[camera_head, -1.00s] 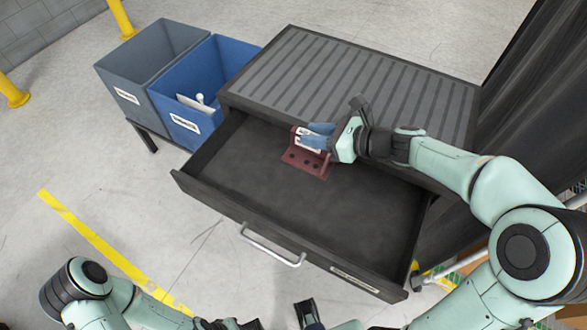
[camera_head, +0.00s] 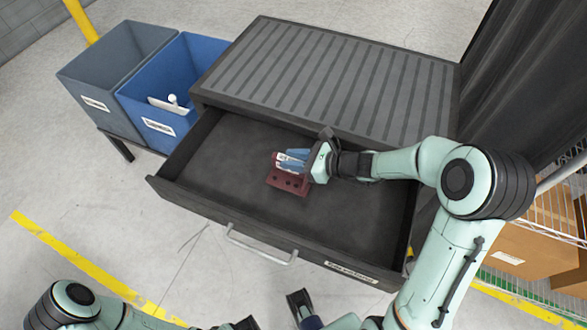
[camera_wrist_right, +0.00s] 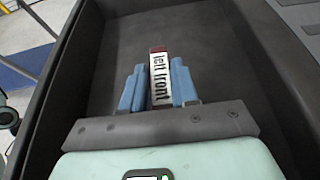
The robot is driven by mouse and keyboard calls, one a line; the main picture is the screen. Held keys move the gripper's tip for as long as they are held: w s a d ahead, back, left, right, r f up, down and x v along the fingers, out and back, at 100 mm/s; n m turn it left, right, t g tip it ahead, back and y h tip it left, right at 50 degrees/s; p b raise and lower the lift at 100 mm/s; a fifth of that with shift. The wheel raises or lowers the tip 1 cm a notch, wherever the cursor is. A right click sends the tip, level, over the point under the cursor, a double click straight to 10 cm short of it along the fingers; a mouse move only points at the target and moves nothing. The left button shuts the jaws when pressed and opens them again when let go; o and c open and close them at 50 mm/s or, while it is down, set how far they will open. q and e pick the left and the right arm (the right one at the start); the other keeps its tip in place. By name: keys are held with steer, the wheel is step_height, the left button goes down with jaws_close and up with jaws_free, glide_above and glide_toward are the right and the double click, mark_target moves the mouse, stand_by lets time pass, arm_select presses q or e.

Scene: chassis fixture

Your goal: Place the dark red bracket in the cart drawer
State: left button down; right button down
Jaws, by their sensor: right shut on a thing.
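The dark red bracket (camera_head: 288,181) has a row of dark holes in one flange and a white label on the other. My right gripper (camera_head: 290,160) is shut on its labelled flange, inside the open cart drawer (camera_head: 225,155). In the right wrist view, the blue fingers (camera_wrist_right: 159,88) pinch the bracket's upright flange (camera_wrist_right: 160,75), whose label reads "left front". I cannot tell whether the bracket touches the drawer floor. My left gripper (camera_head: 275,318) is at the bottom edge of the head view, cut off, outside the drawer.
The cart's ribbed top (camera_head: 335,80) lies behind the drawer. A drawer handle (camera_head: 258,245) is on the front. A blue bin (camera_head: 150,105) holding a white item and a grey bin (camera_head: 95,85) stand at left. Shelving with cardboard boxes (camera_head: 530,240) is at right. The drawer's left part is empty.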

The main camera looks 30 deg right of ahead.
steer(key=shift+f+b, duration=0.4)
steer(key=shift+f, duration=1.55)
steer(key=shift+f, duration=0.15)
steer(key=c, duration=0.9)
jaws_free()
steer(key=shift+f, duration=0.1)
steer(key=shift+o, duration=0.2)
steer(key=shift+r, duration=0.2)
steer(key=p+v, duration=0.1)
steer(key=v, duration=1.1)
